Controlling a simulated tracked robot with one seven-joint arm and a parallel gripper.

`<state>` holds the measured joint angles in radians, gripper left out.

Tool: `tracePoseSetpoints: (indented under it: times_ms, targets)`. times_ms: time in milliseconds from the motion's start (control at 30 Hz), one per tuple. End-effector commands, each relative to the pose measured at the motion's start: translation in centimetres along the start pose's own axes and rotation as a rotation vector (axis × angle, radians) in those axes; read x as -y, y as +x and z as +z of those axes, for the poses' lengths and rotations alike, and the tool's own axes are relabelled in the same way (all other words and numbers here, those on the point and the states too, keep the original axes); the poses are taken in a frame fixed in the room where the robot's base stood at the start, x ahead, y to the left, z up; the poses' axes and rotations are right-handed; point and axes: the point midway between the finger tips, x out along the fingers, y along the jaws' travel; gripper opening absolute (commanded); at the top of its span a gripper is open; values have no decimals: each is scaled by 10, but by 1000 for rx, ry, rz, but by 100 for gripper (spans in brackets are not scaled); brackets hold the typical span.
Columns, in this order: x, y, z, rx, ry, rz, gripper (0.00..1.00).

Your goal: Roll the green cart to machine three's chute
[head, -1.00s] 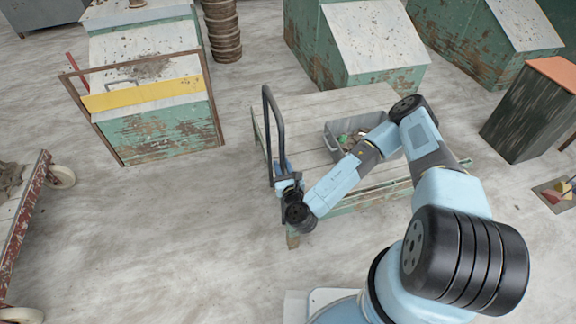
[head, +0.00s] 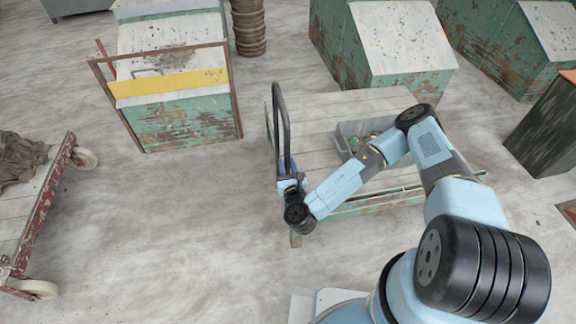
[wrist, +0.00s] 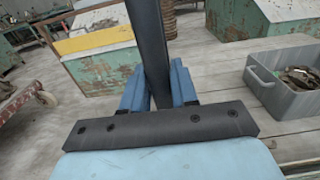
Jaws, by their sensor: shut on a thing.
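The green cart (head: 375,104) has a plank deck, worn green sides and a tall black loop handle (head: 286,122) at its left end. My gripper (head: 287,184) is shut on the handle's near upright, low down. In the wrist view the dark bar (wrist: 149,40) runs up between my two blue fingers. A green machine with a sloped grey top, a yellow strip (head: 168,87) and a brown frame (head: 237,105) stands left of the cart, apart from it. No number shows on any machine, so I cannot tell which is three.
A grey bin (head: 346,143) of scraps sits on the deck. A red-framed cart (head: 45,205) with a dark cloth stands at left. More green machines (head: 405,40) stand behind, and a stack of brown rings (head: 249,28) between. Floor between the two carts is clear.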

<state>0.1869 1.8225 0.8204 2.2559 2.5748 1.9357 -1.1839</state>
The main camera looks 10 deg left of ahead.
Motion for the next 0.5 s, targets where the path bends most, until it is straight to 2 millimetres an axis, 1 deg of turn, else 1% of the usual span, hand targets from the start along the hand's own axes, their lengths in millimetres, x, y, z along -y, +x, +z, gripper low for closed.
tracePoseSetpoints:
  times_ms: [33, 100, 500]
  targets:
    - [-8, -1, 1, 1, 4, 10, 0]
    - [-14, -1, 1, 1, 4, 11, 0]
    - [-46, -1, 1, 1, 4, 9, 0]
